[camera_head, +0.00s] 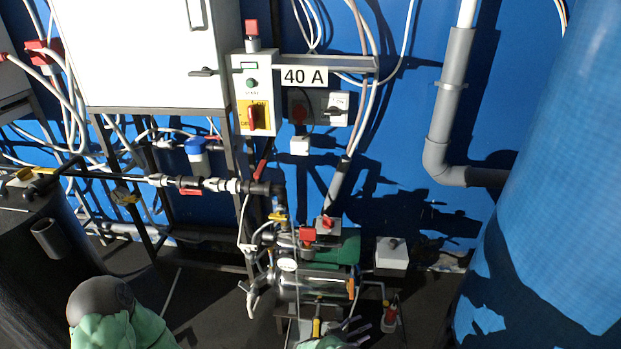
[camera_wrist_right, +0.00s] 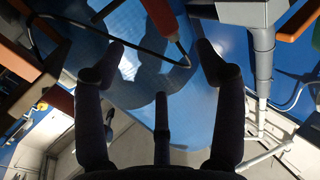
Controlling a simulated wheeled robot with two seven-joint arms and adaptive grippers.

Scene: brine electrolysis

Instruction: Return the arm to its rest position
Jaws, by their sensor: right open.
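My right gripper (camera_head: 348,330) is at the bottom edge of the head view, with dark spread fingers beside the pump's lower fittings. In the right wrist view the right gripper (camera_wrist_right: 161,62) is open, its dark fingers well apart, with nothing between them. A blue surface lies behind the fingers. A grey rounded part with a green sleeve at the lower left of the head view looks like part of my own arm. My left gripper is not in view.
A pump (camera_head: 315,285) with a green motor (camera_head: 340,248) stands near the right gripper. A white box (camera_head: 391,252) and a large blue tank (camera_head: 560,190) are to the right. A control box (camera_head: 254,95) and white cabinet (camera_head: 155,55) are above. Dark floor lies left of the pump.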

